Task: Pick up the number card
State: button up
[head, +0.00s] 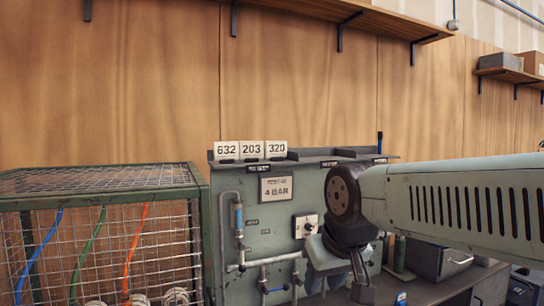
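Three white number cards stand in a row on top of the green panel (270,215), at its left end. They read 632 (227,149), 203 (253,149) and 320 (277,148). Each stands behind a small dark piece on the ledge. My gripper (345,284) hangs at the end of my arm, in front of the panel's right part, below and to the right of the cards. It is apart from them. Its fingertips are dark and partly seen, and I cannot tell how far apart they are. I see nothing clearly held.
A wire cage (100,240) with coloured cables stands left of the panel. Pipes (240,240) run down the panel front beside a "4 BAR" plate (276,189). A grey toolbox (440,260) sits at the right. Wall shelves (385,20) hang above. The space above the cards is clear.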

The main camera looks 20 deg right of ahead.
aim_at(275, 151)
jog(key=z, duration=0.45)
jog(key=i, duration=0.95)
jog(key=z, duration=0.6)
jog(key=k, duration=0.65)
jog(key=z, duration=0.25)
jog(key=i, duration=0.6)
jog(key=u, duration=0.1)
